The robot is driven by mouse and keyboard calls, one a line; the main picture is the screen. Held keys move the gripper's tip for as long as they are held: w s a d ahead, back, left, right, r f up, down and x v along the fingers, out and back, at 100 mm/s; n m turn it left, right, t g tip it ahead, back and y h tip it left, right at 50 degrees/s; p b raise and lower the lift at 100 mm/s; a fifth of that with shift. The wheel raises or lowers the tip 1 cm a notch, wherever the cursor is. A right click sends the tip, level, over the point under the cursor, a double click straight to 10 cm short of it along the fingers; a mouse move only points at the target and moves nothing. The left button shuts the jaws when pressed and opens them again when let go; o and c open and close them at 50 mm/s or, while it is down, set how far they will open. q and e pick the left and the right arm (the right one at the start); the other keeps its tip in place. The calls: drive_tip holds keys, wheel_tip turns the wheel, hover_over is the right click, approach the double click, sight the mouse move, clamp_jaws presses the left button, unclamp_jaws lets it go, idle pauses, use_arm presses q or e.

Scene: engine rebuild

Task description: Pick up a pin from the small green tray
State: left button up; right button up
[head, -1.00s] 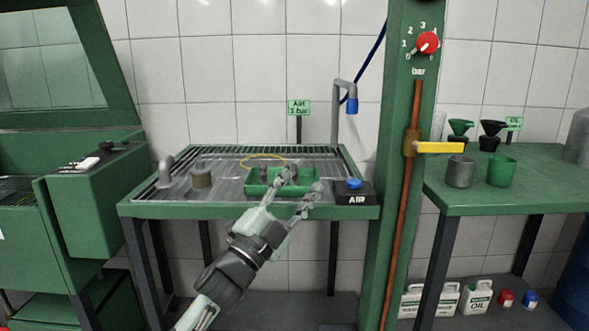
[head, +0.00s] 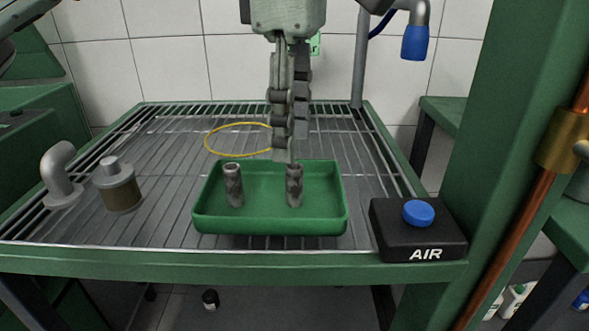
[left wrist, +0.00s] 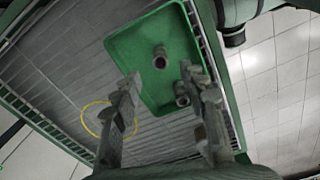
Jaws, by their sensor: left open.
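The small green tray (head: 262,222) sits on the slatted bench and also shows in the left wrist view (left wrist: 128,42). Two grey hollow pins stand upright in it: a left pin (head: 234,186) and a right pin (head: 294,188). In the left wrist view one pin (left wrist: 160,58) is near the tray's middle and another (left wrist: 182,93) is closer to the gripper. My left gripper (head: 288,150) points down above the right pin, its fingertips near the pin's top. My right gripper is not in view.
A black AIR box (head: 415,240) with a blue button stands right of the tray. A yellow ring (head: 222,138) lies behind it. A filter-like cylinder (head: 119,188) and a bent grey pipe (head: 60,178) are at left. A blue-tipped nozzle (head: 415,42) hangs at upper right.

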sight(296, 166)
use_arm(q)
drive_tip(key=shift+s+d+f, duration=0.1)
drive_tip(key=shift+s+f, duration=0.1)
drive_tip(key=shift+f, duration=1.05)
wheel_tip(296, 166, down, 4)
drive_tip(key=shift+w+d+f, duration=0.1)
drive_tip(key=shift+f, duration=0.1)
clamp_jaws()
